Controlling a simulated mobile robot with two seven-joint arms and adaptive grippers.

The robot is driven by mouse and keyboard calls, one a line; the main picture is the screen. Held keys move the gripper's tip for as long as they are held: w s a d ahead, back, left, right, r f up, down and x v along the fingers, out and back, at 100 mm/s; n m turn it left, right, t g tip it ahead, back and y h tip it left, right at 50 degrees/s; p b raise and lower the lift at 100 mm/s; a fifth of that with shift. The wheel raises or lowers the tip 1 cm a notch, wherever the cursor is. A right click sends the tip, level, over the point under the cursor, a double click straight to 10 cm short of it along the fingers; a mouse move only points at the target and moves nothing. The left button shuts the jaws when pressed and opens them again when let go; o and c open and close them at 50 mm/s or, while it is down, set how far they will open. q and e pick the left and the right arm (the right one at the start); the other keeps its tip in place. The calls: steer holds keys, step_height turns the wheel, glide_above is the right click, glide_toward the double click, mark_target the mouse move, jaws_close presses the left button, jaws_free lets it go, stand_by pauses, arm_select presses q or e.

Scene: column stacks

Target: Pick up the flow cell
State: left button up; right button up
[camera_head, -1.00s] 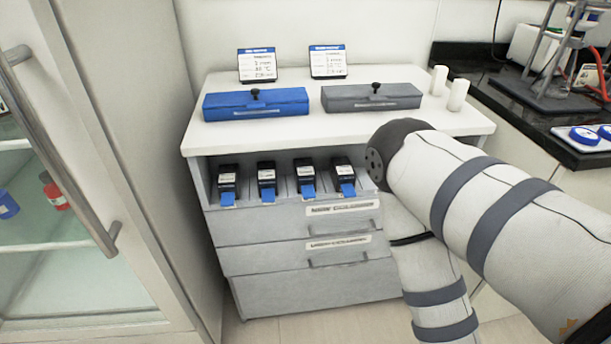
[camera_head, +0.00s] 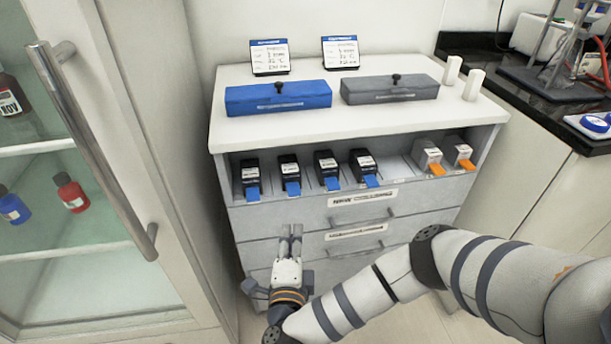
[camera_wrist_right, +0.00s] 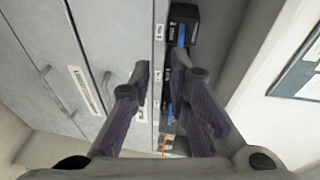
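Several black cartridges with blue tabs stand in a row in the open shelf; the leftmost (camera_head: 250,175) is nearest the glass cabinet. Two white cartridges with orange tabs (camera_head: 427,158) stand to their right. I cannot tell which of these is the flow cell. My right gripper (camera_head: 290,232) is open and empty, in front of the drawers and below the left cartridges, touching none. In the right wrist view its fingers (camera_wrist_right: 162,68) are apart, with a black cartridge (camera_wrist_right: 183,22) beyond them and others partly hidden by the right finger. My left gripper is out of view.
A blue case (camera_head: 278,98) and a grey case (camera_head: 390,89) lie on the white cabinet top (camera_head: 300,125), with two cards behind. Drawers with handles (camera_head: 360,219) are below the shelf. A glass-door cabinet with a long handle (camera_head: 95,150) stands close on the left.

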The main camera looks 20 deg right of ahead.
mark_target(334, 190)
steer(key=w+d+m+h+b, duration=0.1)
steer(key=w+d+b, duration=0.1)
steer(key=d, duration=0.3)
steer(key=w+d+r+m+g+h+b, duration=0.1)
steer(key=w+d+h+b, duration=0.1)
steer(key=d, duration=0.3)
steer(key=w+d+m+h+b, duration=0.1)
steer(key=w+d+m+b, duration=0.1)
steer(key=w+d+b, duration=0.1)
steer(key=shift+w+d+r+g+h, duration=0.15)
steer(key=shift+w+d+r, duration=0.05)
steer(key=shift+w+d, duration=0.2)
steer(key=shift+w+d+r+g+h, duration=0.15)
steer(key=shift+w+d, duration=0.1)
steer(key=shift+d, duration=0.25)
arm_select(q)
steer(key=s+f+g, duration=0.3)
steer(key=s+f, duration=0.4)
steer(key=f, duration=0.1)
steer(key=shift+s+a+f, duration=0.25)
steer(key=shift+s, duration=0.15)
arm_select(e)
steer(key=shift+w, duration=0.1)
jaws_close()
